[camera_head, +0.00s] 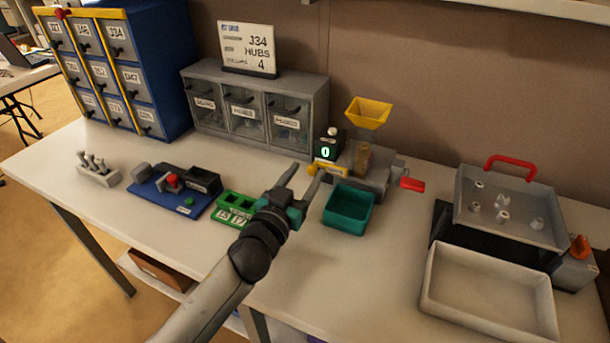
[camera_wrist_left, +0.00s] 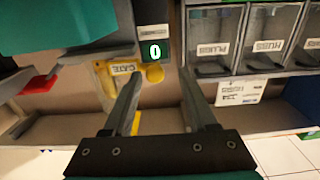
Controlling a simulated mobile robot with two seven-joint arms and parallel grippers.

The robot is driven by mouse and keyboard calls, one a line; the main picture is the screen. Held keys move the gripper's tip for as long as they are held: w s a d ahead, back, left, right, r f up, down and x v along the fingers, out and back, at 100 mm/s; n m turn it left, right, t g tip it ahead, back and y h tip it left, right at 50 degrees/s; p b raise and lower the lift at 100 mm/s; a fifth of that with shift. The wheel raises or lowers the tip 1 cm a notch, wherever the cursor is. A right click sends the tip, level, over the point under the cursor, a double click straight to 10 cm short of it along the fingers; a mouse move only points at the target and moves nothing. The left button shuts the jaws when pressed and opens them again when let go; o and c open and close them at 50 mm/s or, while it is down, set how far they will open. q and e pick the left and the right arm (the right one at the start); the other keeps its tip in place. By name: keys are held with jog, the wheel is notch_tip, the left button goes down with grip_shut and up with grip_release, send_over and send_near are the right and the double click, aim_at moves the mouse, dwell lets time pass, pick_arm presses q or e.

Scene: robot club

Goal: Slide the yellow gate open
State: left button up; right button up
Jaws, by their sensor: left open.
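The yellow gate (camera_head: 328,168) is a small plate on the front of the grey dispenser (camera_head: 366,175), below a display reading 0. In the left wrist view the gate (camera_wrist_left: 120,70) carries a GATE label and a round yellow knob (camera_wrist_left: 154,73). My left gripper (camera_head: 304,178) is open and empty just in front and to the left of the gate. In the wrist view the knob appears between the two fingertips (camera_wrist_left: 161,78). I cannot tell whether either finger touches it. One finger covers part of the gate there. My right gripper is out of view.
A teal bin (camera_head: 348,208) stands right below the dispenser, close to my gripper. A green tray (camera_head: 234,209) sits left of it. Grey drawers (camera_head: 310,88) stand behind. A metal tray (camera_head: 510,205) and a white tray (camera_head: 490,290) are at the right.

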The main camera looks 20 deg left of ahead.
pick_arm(q)
jog(key=shift+s+d, duration=0.1)
jog(key=shift+s, duration=0.6)
jog(key=s, duration=1.3)
jog(key=shift+s+a, duration=0.3)
jog(key=shift+s, duration=0.1)
